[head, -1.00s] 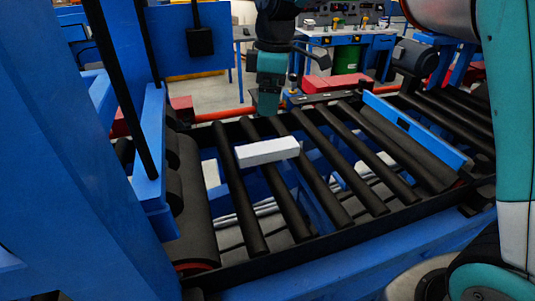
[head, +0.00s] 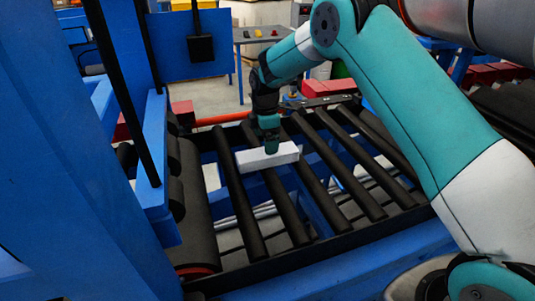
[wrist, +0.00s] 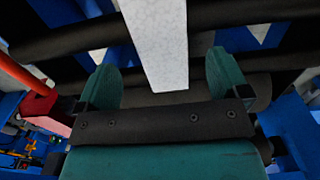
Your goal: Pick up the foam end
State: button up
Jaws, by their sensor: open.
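The foam end is a white rectangular block (head: 255,160) lying across the black rollers in the head view. In the wrist view the foam end (wrist: 158,40) runs from the top edge down to between the fingers. My gripper (head: 271,145) is at the block's right part in the head view, and it hides a little of the block. In the wrist view my gripper (wrist: 163,80) has its two teal fingers apart, one on each side of the block, with a visible gap on both sides. Whether the fingertips reach below the block's top is unclear.
Black rollers (head: 330,170) with open gaps between them lie under and around the block. A blue frame post (head: 60,150) and a hanging black bar (head: 120,90) stand at the left. A blue rail (head: 340,255) runs along the front.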

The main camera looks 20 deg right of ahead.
jog(key=shift+d+f+p, duration=0.2)
jog(key=shift+f+p, duration=0.95)
jog(key=shift+f, duration=1.95)
jog(key=c, duration=1)
